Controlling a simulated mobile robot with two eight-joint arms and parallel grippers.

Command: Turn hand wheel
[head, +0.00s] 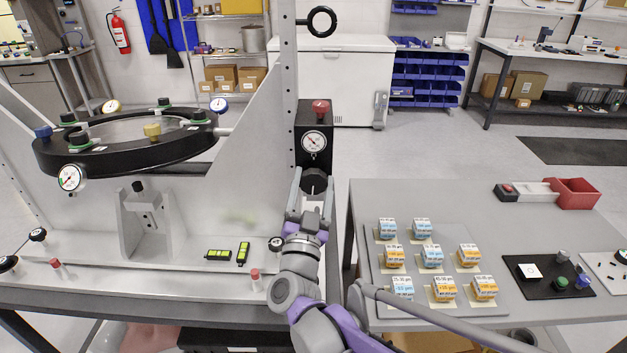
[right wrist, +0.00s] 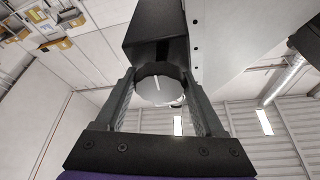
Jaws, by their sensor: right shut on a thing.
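The hand wheel (head: 314,180) is a dark round knob under a black box (head: 313,120) with a dial gauge (head: 314,142) and a red knob on top. In the right wrist view the wheel (right wrist: 158,88) shows a pale round face with a white line, close to upright and tilted slightly. My right gripper (head: 312,196) reaches up from below with one finger on each side of the wheel, shut on it. The gripper also shows in the right wrist view (right wrist: 160,105). My left gripper is not in view.
A tall grey post (head: 289,80) stands beside the box. The mirror fixture's black ring (head: 125,160) with gauges and knobs is at left. A grey table (head: 480,200) at right holds several small labelled boxes (head: 443,290) and a red bin (head: 572,192).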

